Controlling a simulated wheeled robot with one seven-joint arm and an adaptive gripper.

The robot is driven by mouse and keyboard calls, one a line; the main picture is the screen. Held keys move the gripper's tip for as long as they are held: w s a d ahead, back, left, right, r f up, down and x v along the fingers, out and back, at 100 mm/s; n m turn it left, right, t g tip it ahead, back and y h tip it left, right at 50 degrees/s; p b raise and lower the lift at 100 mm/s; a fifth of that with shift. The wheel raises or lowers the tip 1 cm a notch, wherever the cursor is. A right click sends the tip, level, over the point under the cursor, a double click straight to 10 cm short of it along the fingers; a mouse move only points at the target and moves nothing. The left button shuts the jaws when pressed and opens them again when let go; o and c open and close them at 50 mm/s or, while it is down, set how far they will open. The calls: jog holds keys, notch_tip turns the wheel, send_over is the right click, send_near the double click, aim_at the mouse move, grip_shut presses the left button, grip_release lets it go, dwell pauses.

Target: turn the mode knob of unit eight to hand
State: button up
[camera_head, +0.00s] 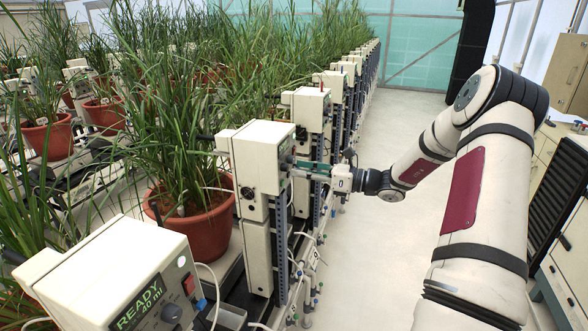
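A cream control unit (262,150) stands on a post in the middle of the view, its front face turned right and seen at a steep angle. A dark knob (290,160) shows on that face. My gripper (302,169) is level with this face, its fingers pointing left at the knob area. The fingers are small and seen side-on, so I cannot tell if they touch the knob or are open or shut. No unit number is readable, so I cannot confirm this is unit eight. The knob's setting is not readable.
A nearer unit (125,280) shows "READY 40 ml", with a dark knob (171,312) and a red switch (188,284). More units (308,108) continue behind in a row. Potted grass (200,232) stands to the left. The pale aisle floor (375,245) is clear; cabinets stand at right.

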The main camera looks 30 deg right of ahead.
aim_at(288, 168)
jog(key=shift+x, duration=1.6)
grip_shut()
